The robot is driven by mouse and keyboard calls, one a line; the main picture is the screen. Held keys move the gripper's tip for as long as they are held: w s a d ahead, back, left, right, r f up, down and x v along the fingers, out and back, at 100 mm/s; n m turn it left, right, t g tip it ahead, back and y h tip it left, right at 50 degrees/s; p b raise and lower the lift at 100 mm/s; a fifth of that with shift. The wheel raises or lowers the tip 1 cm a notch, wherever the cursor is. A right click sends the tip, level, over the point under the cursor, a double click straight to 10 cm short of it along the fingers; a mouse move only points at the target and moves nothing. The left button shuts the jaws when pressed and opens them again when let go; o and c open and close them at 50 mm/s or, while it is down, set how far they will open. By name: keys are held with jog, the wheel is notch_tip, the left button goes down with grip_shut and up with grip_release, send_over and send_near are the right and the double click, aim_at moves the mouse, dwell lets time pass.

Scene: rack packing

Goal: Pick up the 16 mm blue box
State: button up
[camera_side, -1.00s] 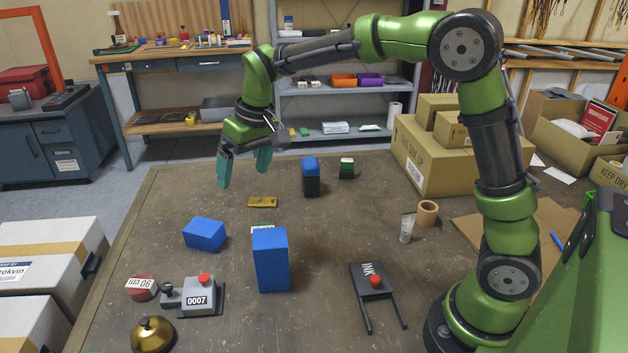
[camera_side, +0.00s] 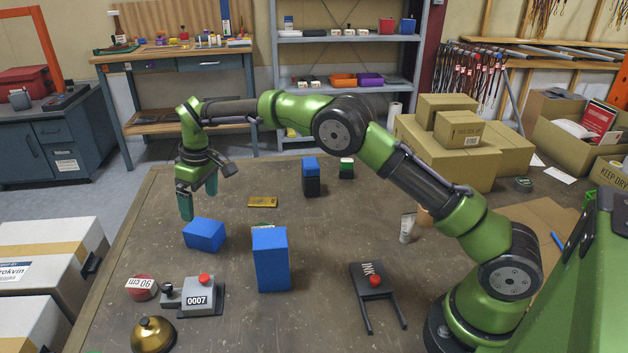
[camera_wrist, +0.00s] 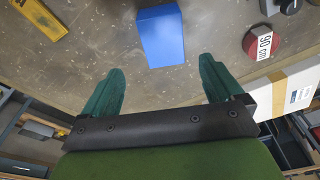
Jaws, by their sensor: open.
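A low blue box (camera_side: 204,234) lies on the left part of the table. A tall blue box (camera_side: 270,260) stands upright to its right, nearer the camera. A smaller box with a blue top (camera_side: 311,164) and black lower part stands farther back. No size marking is readable, so I cannot tell which is 16 mm. My gripper (camera_side: 199,203) is open and empty above and just behind the low blue box, not touching it. In the wrist view a blue box (camera_wrist: 162,36), seemingly the low one, lies beyond the gap between my green fingertips (camera_wrist: 161,68).
A yellow packet (camera_side: 262,202) lies behind the boxes. A red 90 cm tape measure (camera_side: 142,288), a grey counter (camera_side: 198,296) and a brass bell (camera_side: 153,334) sit front left. A black ink stand (camera_side: 372,282) is right. Cardboard boxes (camera_side: 460,160) fill the back right.

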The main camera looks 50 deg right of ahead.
aim_at(203, 227)
jog(key=f, duration=0.4)
jog(key=shift+w+a+f, duration=0.15)
jog(key=shift+w+f, duration=0.05)
jog(key=shift+w, duration=0.1)
jog(key=f, duration=0.4)
jog(key=shift+s+a+f, duration=0.15)
jog(key=shift+s+a, duration=0.05)
jog(key=shift+a, duration=0.05)
jog(key=shift+w+f, duration=0.1)
jog(key=shift+f, duration=0.35)
jog(key=shift+r, duration=0.1)
jog(key=c, duration=1.1)
